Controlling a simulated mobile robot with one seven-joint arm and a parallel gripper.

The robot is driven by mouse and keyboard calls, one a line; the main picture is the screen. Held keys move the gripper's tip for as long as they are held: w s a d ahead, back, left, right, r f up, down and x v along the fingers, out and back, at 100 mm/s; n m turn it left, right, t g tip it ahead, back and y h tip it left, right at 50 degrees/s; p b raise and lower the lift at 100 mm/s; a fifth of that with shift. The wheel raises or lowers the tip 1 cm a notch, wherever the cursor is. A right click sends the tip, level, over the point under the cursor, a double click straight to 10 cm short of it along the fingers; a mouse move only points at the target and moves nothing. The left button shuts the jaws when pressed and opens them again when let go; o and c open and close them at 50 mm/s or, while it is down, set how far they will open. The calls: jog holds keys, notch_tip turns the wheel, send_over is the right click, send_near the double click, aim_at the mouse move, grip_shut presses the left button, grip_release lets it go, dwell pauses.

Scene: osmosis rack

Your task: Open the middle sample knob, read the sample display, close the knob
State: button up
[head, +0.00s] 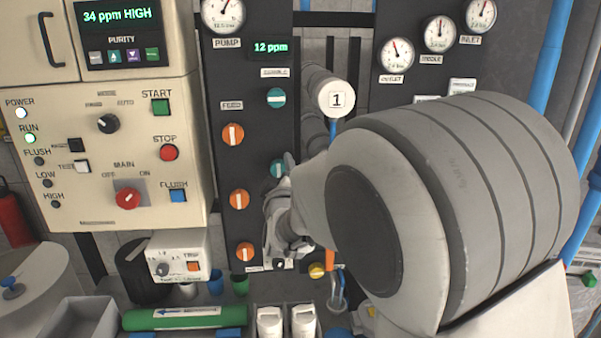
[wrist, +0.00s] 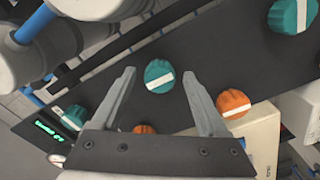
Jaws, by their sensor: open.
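A column of teal sample knobs runs down the dark panel. The upper knob (head: 276,97) has a level white bar. The middle sample knob (head: 278,168) is partly hidden by my gripper (head: 285,170). In the wrist view, the middle knob (wrist: 159,78) sits between the tips of my gripper (wrist: 159,71), which is open, with a gap on both sides. Its white bar slants up to the right there. A third teal knob (wrist: 290,15) lies at upper right, hidden in the head view. The sample display (head: 270,48) reads 12 ppm in green.
Orange feed knobs (head: 233,134) line the panel to the left. A pipe end marked 1 (head: 337,98) juts out at upper right. The cream control box (head: 100,150) stands left, its purity display (head: 118,16) reading 34 ppm HIGH. Bottles and cups crowd the bench below.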

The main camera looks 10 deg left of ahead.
grip_shut()
dwell(0.4)
